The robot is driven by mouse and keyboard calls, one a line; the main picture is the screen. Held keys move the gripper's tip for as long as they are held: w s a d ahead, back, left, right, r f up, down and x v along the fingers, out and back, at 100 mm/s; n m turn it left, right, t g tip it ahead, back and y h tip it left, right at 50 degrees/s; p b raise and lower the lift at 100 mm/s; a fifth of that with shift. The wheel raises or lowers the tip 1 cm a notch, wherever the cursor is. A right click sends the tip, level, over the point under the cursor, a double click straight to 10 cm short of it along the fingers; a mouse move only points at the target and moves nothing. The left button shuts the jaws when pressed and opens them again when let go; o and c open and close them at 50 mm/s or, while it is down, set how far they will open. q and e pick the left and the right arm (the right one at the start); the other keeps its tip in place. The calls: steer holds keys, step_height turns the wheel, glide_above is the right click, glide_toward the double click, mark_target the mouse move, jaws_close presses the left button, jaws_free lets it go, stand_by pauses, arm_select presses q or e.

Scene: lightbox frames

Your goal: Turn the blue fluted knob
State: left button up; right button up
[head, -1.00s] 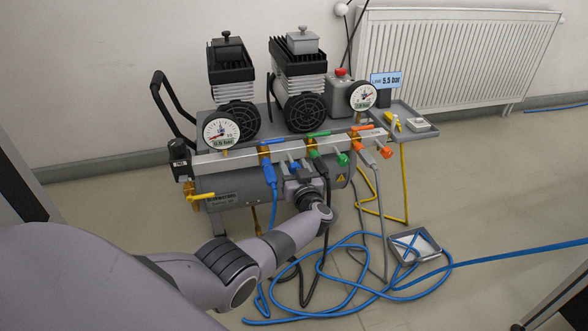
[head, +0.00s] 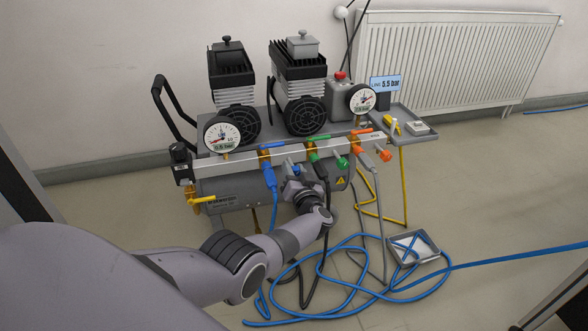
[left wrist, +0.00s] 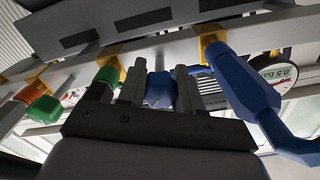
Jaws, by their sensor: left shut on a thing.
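The blue fluted knob (left wrist: 160,89) sits between the two fingers of my left gripper in the left wrist view. My left gripper (left wrist: 161,84) is shut on it, one finger on each side. In the head view my left gripper (head: 292,180) is at the front of the pale manifold bar (head: 235,160), and the knob (head: 294,167) is partly hidden by it. A round gauge (head: 222,135) at the bar's left end has a plate reading 0.5 bar. My right gripper is not in view.
A blue hose plug (head: 270,177) hangs just left of my gripper, and a black hose just right. Green (head: 342,162) and orange (head: 385,156) knobs stand further right. Loose blue hose (head: 340,290) lies on the floor. A sign (head: 386,83) reads LINE 5.5 bar.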

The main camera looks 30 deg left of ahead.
arm_select(q)
steer(key=m, duration=0.3)
steer(key=shift+s+f, duration=0.2)
steer(key=m, duration=0.3)
steer(key=shift+m+p, duration=0.3)
steer(key=shift+p, duration=0.05)
steer(key=m, duration=0.6)
steer(key=shift+s+a, duration=0.1)
steer(key=shift+s, duration=0.05)
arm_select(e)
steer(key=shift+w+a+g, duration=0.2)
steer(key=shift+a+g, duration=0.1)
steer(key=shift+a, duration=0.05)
arm_select(q)
steer(key=shift+m, duration=0.3)
steer(key=o, duration=1)
steer(key=shift+a, duration=0.1)
steer(key=shift+o, duration=0.2)
steer(key=shift+r, duration=0.2)
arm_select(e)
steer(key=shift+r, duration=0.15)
